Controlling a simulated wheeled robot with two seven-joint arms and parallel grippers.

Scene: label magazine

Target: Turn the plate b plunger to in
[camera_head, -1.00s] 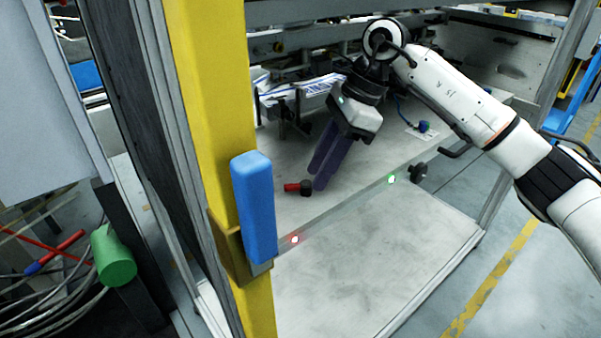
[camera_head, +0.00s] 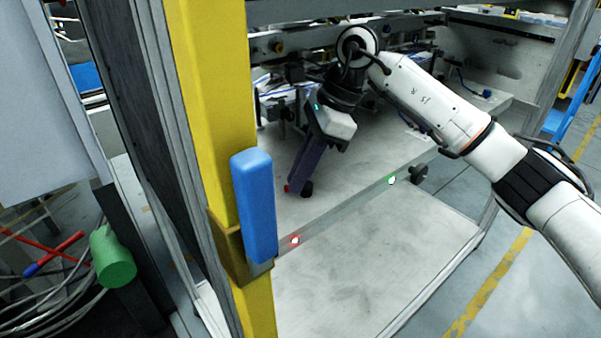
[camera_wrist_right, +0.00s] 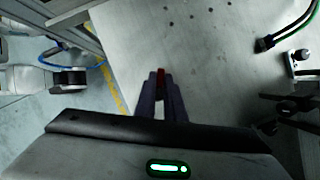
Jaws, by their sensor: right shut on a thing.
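A small plunger with a red handle (camera_head: 287,188) and a black round body (camera_head: 307,189) sits near the front edge of the grey plate (camera_head: 350,185). My right gripper (camera_head: 296,187) reaches down to it with its dark purple fingers shut on the red handle. The fingers hide most of the handle in the head view. In the right wrist view the red handle (camera_wrist_right: 160,78) shows between the fingertips. I cannot read any letter marking the plate. My left gripper is not in view.
A red light (camera_head: 295,240) and a green light (camera_head: 392,181) glow on the plate's front edge. A black knob (camera_head: 418,173) sticks out at right. A yellow post (camera_head: 215,120) with a blue block (camera_head: 254,205) stands at left. Machine parts crowd the back.

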